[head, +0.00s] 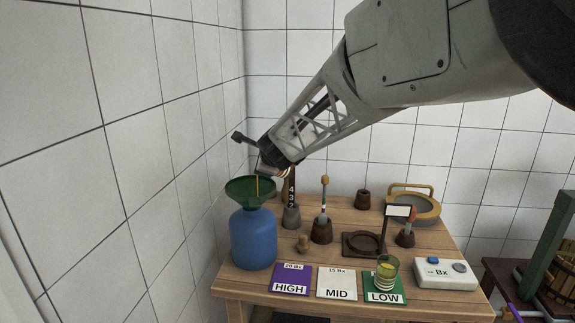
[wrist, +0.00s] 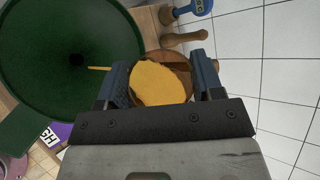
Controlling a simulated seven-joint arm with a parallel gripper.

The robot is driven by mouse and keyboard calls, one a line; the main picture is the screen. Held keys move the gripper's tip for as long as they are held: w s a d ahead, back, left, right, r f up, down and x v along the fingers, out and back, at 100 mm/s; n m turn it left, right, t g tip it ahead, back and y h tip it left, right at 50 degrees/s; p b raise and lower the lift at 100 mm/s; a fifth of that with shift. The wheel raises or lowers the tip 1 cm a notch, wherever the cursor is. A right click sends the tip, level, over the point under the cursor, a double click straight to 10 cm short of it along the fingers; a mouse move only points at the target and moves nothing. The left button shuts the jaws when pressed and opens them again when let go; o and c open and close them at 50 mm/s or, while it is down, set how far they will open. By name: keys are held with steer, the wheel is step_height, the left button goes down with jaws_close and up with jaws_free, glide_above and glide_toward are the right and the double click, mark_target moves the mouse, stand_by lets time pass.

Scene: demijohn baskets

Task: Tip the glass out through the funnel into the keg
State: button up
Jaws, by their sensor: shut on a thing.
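The blue keg (head: 253,240) stands at the table's left end with the wide green funnel (head: 250,190) upright in its mouth. The funnel also fills the left of the wrist view (wrist: 60,100), its dark hole in sight. My gripper (head: 268,163) is above the funnel's right side, shut on a glass of orange-yellow liquid (wrist: 158,82). The glass is tilted toward the funnel, and a thin yellow stream (wrist: 99,68) runs from it over the funnel. In the head view the stream (head: 258,186) drops inside the funnel's rim, while the glass is largely hidden by my gripper.
Cards HIGH (head: 291,279), MID (head: 337,283) and LOW (head: 398,297) lie along the front of the wooden table (head: 300,307). Another glass (head: 386,275) stands on LOW. A white Bx meter (head: 445,274) is at right. A numbered strip (head: 291,188) rises just right of the funnel. Tiled walls are close behind and left.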

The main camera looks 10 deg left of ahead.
stand_by(0.4)
steer(key=shift+f, duration=0.15)
steer(key=shift+s+a+f+n+t+h, duration=0.15)
steer(key=shift+a+f+n+t+h, duration=0.05)
steer(key=shift+f+n+t+h, duration=0.25)
stand_by(1.8)
steer(key=shift+s+a+r+n+t+h, duration=0.15)
steer(key=shift+n+t+h, duration=0.2)
steer(key=shift+n+t, duration=0.15)
stand_by(2.1)
steer(key=shift+n, duration=0.25)
steer(key=shift+a, duration=0.1)
steer(key=shift+h, duration=0.3)
steer(key=shift+s+a+n+t, duration=0.15)
steer(key=shift+n+t, duration=0.3)
steer(key=shift+n, duration=0.05)
stand_by(0.5)
stand_by(0.4)
